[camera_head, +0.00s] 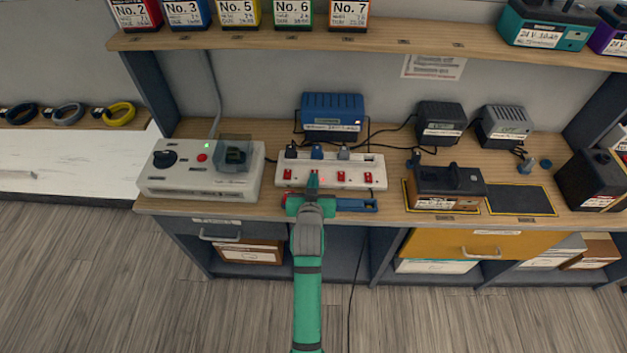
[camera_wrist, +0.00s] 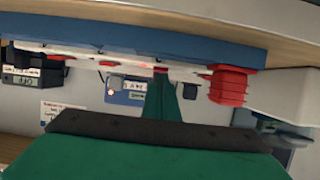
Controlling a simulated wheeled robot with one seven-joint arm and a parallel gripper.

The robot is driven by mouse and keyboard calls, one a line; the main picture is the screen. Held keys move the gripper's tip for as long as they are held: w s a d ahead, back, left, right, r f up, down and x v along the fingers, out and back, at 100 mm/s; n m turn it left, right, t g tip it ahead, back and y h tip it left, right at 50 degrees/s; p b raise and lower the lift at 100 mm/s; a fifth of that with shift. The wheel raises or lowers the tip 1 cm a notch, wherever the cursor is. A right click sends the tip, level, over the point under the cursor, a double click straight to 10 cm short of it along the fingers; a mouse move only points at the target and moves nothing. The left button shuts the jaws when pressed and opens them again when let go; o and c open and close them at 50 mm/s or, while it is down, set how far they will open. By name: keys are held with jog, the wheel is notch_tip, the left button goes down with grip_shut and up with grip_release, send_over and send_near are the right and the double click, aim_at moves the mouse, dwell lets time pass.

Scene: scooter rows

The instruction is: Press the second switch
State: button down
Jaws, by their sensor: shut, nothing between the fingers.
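A white power strip (camera_head: 330,157) lies on the bench with a row of red switches along its front. The first switch (camera_head: 287,174) is at the left; the third (camera_head: 341,176) and fourth (camera_head: 368,176) show to the right. My gripper (camera_head: 312,184) is shut and empty, its tip over the second switch's place, mostly hiding that switch. In the wrist view, which looks upside down, the shut fingers (camera_wrist: 160,98) point at a small red switch (camera_wrist: 160,69). I cannot tell whether the fingertip touches the second switch.
A grey control box (camera_head: 200,180) stands left of the strip. Plugs stand in the strip's back. A blue bar (camera_head: 357,205) lies at the bench's front edge.

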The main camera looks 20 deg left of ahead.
jog(key=shift+r, duration=0.75)
jog(key=shift+r, duration=0.6)
jog(key=v, duration=1.1)
jog(key=shift+s, duration=0.1)
